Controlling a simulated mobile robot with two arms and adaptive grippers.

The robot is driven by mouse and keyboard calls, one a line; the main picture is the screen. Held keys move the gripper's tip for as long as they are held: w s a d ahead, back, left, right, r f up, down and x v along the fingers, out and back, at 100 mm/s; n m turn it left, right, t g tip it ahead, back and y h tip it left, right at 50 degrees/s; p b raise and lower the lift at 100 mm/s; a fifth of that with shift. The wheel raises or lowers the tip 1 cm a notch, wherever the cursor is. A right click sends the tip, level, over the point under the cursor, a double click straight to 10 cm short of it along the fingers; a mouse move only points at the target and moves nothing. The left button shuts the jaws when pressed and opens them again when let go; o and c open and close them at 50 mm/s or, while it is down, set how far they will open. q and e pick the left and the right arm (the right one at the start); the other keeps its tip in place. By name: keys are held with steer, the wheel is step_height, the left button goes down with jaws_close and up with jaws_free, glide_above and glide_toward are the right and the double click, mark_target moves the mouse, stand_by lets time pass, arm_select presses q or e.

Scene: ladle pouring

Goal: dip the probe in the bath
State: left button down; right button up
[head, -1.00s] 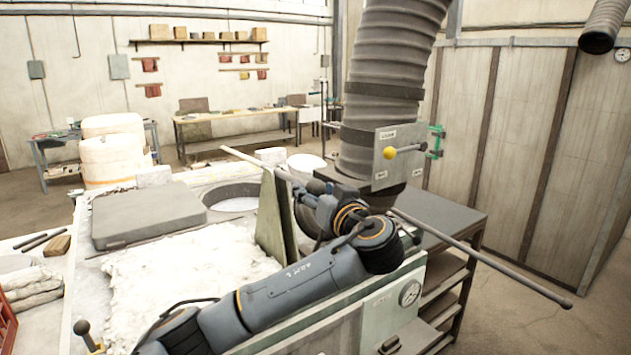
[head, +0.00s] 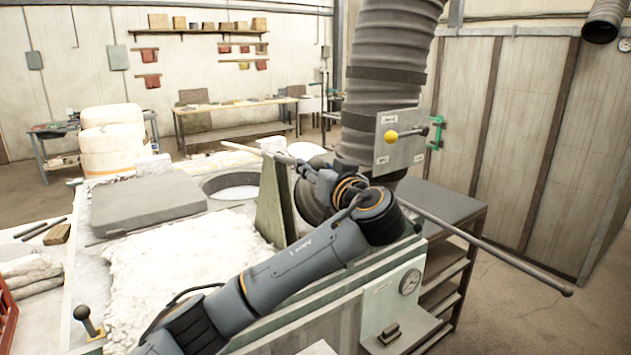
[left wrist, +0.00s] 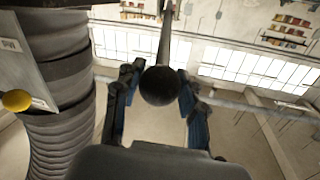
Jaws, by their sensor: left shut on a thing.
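The probe is a long thin rod (head: 490,250) lying slantwise across the head view. Its pale end (head: 243,149) points to the back left and its dark-tipped end sticks out to the front right. My left gripper (head: 318,182) is shut around the rod, seen side-on above the furnace's right part. In the left wrist view the rod (left wrist: 166,40) runs between the fingers, and a dark round end (left wrist: 160,86) faces the camera. The bath (head: 232,192) is a round opening in the white top, left of my gripper. The probe's pale end is above and behind it in the picture, apart from it. My right gripper is out of view.
An upright greenish plate (head: 271,212) stands between the bath and my wrist. A grey slab (head: 148,203) lies left of the bath. A thick ribbed duct (head: 392,75) rises behind my gripper, with a yellow-knobbed panel (head: 408,152). A dark shelf unit (head: 445,208) stands right.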

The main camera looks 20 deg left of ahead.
arm_select(q)
steer(key=r, duration=0.1)
steer(key=r+b, duration=0.1)
steer(key=shift+w+a+r+b, duration=0.25)
steer(key=shift+w+r+b, duration=0.05)
steer(key=shift+r+b, duration=0.1)
steer(key=r, duration=0.2)
steer(key=w+a+r, duration=0.1)
steer(key=r, duration=0.1)
steer(key=w+a+r, duration=0.1)
steer(key=r, duration=0.1)
steer(key=shift+w+a+r, duration=0.1)
steer(key=shift+w, duration=0.05)
steer(key=shift+w+r, duration=0.1)
steer(key=shift+r, duration=0.05)
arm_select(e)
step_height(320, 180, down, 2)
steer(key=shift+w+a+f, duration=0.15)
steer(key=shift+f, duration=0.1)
